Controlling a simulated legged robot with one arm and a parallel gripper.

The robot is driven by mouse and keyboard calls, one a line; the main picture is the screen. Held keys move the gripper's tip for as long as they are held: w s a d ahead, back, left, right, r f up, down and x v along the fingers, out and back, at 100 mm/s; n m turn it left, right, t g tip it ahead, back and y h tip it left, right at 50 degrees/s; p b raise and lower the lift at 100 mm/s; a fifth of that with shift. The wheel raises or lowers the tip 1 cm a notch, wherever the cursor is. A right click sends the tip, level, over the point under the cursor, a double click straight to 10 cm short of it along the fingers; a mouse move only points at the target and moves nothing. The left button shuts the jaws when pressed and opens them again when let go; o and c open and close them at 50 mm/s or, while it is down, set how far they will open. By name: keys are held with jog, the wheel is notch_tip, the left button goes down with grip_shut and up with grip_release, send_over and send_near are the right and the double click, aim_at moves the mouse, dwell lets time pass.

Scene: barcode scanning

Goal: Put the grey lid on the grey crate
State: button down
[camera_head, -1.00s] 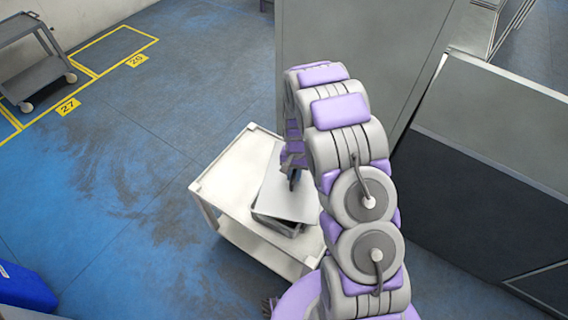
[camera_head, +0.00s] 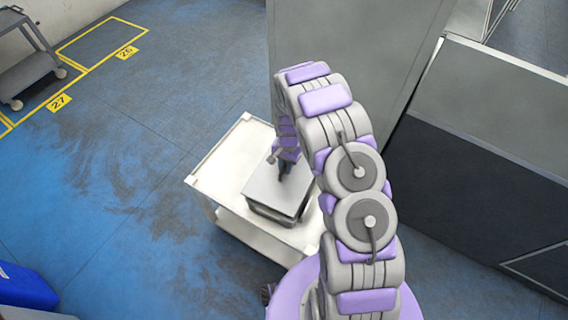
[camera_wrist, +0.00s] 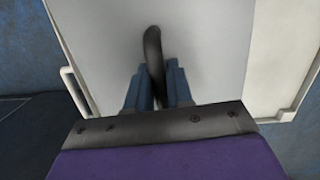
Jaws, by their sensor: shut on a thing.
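The grey lid (camera_head: 272,187) is a flat, light grey plate over the grey crate (camera_head: 270,217) on the white cart. Its outline roughly lines up with the crate, whose dark side shows just beneath its front edge. I cannot tell whether the lid is fully seated or slightly above the rim. My gripper (camera_head: 284,171) is at the middle of the lid, partly hidden by my arm. In the wrist view my gripper (camera_wrist: 157,85) is shut on the lid's dark curved handle (camera_wrist: 153,48), and the lid (camera_wrist: 215,45) fills the middle.
The white cart (camera_head: 222,165) has bare top left of the crate, and a lower shelf. Its side handle (camera_wrist: 76,90) shows in the wrist view. A grey cabinet (camera_head: 400,60) stands behind; a dark panel (camera_head: 470,155) is at right. Blue floor at left is open.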

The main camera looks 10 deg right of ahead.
jog(key=shift+d+f, duration=0.4)
jog(key=shift+f, duration=0.3)
jog(key=shift+f+b, duration=0.3)
jog(key=shift+f, duration=0.3)
jog(key=shift+a+f, duration=0.25)
jog(key=shift+f, duration=0.25)
jog(key=shift+a+f, duration=0.2)
jog(key=shift+f, duration=0.25)
jog(key=shift+d+f, duration=0.15)
jog(key=shift+d, duration=0.25)
jog(key=c, duration=1.1)
grip_release()
jog(key=shift+a, duration=0.25)
jog(key=shift+c, duration=0.2)
jog(key=shift+o, duration=1.1)
jog(key=shift+d, duration=0.1)
